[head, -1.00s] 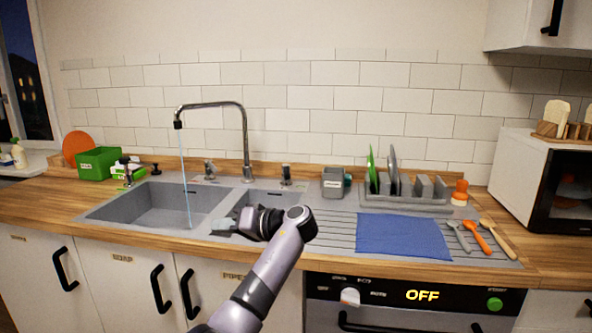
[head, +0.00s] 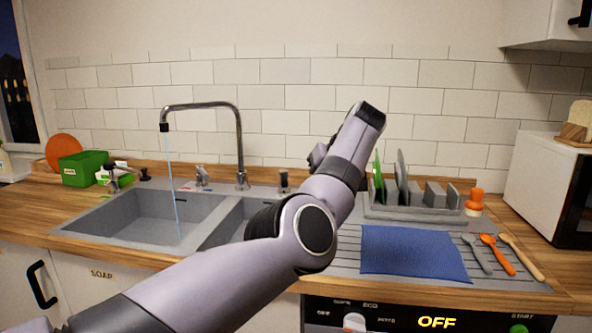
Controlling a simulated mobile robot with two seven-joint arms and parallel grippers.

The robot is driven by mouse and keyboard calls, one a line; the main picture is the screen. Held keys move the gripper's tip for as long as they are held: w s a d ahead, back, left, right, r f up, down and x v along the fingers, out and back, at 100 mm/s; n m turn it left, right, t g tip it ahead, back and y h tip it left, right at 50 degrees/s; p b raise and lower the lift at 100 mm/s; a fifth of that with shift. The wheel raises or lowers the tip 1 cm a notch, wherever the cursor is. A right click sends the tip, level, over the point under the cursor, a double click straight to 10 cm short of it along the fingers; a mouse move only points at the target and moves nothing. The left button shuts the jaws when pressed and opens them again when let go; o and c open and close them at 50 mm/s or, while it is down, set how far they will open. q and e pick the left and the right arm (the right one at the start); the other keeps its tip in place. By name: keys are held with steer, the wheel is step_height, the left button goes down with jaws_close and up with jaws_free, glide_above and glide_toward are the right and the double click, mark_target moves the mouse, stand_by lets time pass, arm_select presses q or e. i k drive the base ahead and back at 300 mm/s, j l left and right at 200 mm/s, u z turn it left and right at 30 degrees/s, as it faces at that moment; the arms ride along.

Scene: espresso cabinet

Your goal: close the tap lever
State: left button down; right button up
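The tall metal tap (head: 239,140) stands behind the sink, and a thin blue stream of water (head: 172,185) falls from its spout into the left basin (head: 135,215). A small metal lever fitting (head: 201,178) sits on the sink's back rim, left of the tap's foot. A dark-topped fitting (head: 284,182) stands right of the tap. My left arm comes in from the lower left across the right basin. My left gripper (head: 318,156) is mostly hidden behind my own arm, right of the dark-topped fitting; its fingers cannot be made out. My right gripper is out of view.
A dish rack (head: 420,212) with plates stands right of my arm. A blue mat (head: 415,252) lies on the drainer beside several utensils. A green box (head: 82,168) and another dark-topped fitting (head: 111,172) are at the left. The left basin is clear.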

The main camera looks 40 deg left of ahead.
mark_target(283, 174)
steer(key=i+j, duration=0.95)
